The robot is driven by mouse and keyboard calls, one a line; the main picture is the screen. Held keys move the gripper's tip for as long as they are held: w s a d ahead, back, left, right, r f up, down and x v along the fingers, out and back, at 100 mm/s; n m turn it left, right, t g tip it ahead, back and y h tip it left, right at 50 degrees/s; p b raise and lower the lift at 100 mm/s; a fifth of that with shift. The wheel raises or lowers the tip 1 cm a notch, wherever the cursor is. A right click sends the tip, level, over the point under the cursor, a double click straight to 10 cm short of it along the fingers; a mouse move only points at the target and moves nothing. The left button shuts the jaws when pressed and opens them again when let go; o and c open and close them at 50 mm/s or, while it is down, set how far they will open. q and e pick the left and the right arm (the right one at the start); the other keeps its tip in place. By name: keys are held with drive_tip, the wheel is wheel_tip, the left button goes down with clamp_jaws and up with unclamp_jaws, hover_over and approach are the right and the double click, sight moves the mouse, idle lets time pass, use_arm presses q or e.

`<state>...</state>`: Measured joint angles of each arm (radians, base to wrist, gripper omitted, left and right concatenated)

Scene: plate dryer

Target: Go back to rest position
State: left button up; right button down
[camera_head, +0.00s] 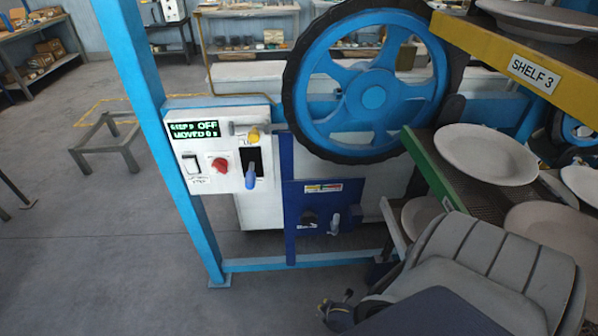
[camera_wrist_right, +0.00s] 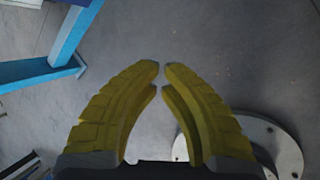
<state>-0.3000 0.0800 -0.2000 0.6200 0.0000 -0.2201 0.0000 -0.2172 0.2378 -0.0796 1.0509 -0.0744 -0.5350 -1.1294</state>
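My right gripper (camera_wrist_right: 162,72) shows in the right wrist view as two ribbed yellow fingers. Their tips come together with only a thin gap, and nothing is held between them. Bare grey floor lies beyond the tips. In the head view my right arm comes in at the bottom right, below the plate shelves, and its end is small and dark near the bottom middle. My left arm and left gripper are not in view.
The plate rack (camera_head: 437,176) on the right carries several white plates (camera_head: 485,153). A large blue wheel (camera_head: 373,98) stands behind. A control panel (camera_head: 221,160) hangs by a blue post (camera_head: 150,99).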

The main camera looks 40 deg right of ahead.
drive_tip(key=s+a+f+m+g+y, duration=0.1)
drive_tip(key=s+a+f+m, duration=0.2)
drive_tip(key=s+a+m, duration=0.2)
drive_tip(key=s+a+f+m+g+y, duration=0.1)
drive_tip(key=s+a+f+m, duration=0.3)
drive_tip(key=s, duration=0.8)
drive_tip(key=s+a+f+m+g, duration=0.1)
drive_tip(key=s+a+f+m, duration=0.3)
drive_tip(key=s+a, duration=0.3)
drive_tip(key=shift+s+a+m+y, duration=0.2)
drive_tip(key=shift+s+m+y, duration=0.2)
drive_tip(key=shift+s+m, duration=0.45)
